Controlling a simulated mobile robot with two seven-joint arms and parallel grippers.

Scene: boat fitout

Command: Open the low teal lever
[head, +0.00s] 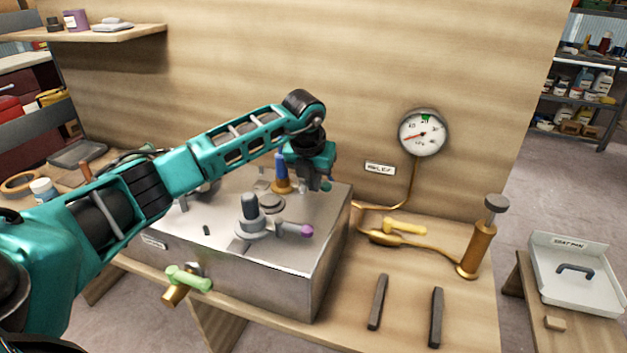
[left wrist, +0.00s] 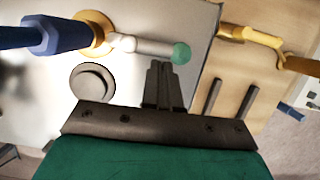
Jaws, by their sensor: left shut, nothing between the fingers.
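The teal lever shows in the left wrist view as a pale grey arm with a round teal knob (left wrist: 181,53), running right from a brass base with a blue hexagonal top (left wrist: 50,33). In the head view the knob (head: 327,186) shows just below my gripper, and most of the arm is hidden behind other parts. My left gripper (left wrist: 160,64) is shut and empty, its fingertips beside the knob in the left wrist view. I cannot tell whether they touch it. My right gripper is not in view.
A grey valve with a purple-knobbed lever (head: 306,231) stands nearer on the steel box (head: 290,272). A green-handled tap (head: 188,278) sticks out in front. A gauge (head: 423,133) hangs on the wall. A brass hand pump (head: 478,245) and two dark bars are at right.

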